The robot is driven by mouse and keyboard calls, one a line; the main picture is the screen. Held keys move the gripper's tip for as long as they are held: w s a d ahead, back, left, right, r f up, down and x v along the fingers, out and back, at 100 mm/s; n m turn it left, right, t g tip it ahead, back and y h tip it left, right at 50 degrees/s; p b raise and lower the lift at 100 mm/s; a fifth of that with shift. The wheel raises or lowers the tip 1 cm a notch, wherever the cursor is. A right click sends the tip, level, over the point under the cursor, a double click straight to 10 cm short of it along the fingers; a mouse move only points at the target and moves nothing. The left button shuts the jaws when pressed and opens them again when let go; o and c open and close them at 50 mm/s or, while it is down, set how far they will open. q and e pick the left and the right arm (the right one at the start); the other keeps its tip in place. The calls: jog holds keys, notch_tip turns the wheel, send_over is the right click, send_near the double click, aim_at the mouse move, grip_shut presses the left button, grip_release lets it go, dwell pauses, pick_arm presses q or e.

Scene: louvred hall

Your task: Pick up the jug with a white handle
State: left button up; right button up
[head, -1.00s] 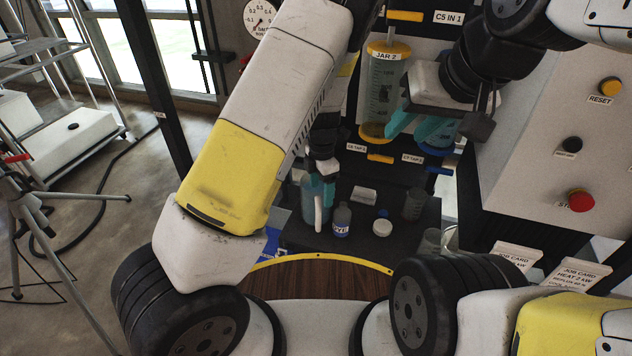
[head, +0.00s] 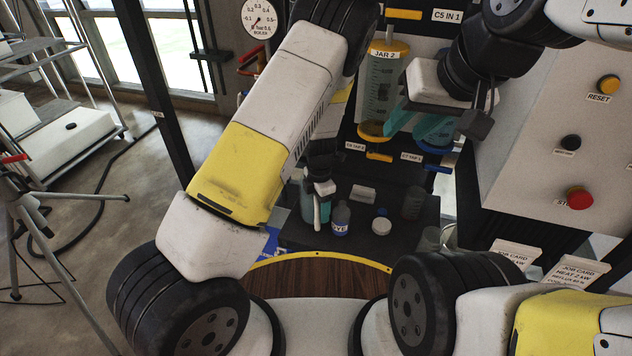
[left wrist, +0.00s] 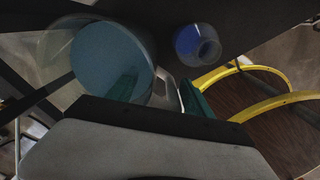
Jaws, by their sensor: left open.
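The jug (head: 307,206) holds blue-green liquid and stands on the dark shelf, partly hidden by my left arm. Its white handle (head: 317,214) faces me. My left gripper (head: 323,200) is right above the handle, mostly hidden by its own arm. In the left wrist view the round jug (left wrist: 95,50) is at upper left. The teal fingertips of my left gripper (left wrist: 160,95) are apart, with the pale handle (left wrist: 168,88) seemingly between them; contact cannot be told. My right gripper (head: 420,124) is higher up at the right, its teal fingers apart and empty.
A small labelled bottle (head: 340,218) stands close right of the jug; its blue shape also shows in the left wrist view (left wrist: 190,45). A white-lidded pot (head: 381,226) and a dark beaker (head: 412,203) are further right. JAR 2 (head: 384,85) hangs above.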

pick_arm(q)
grip_shut()
dwell(1.2)
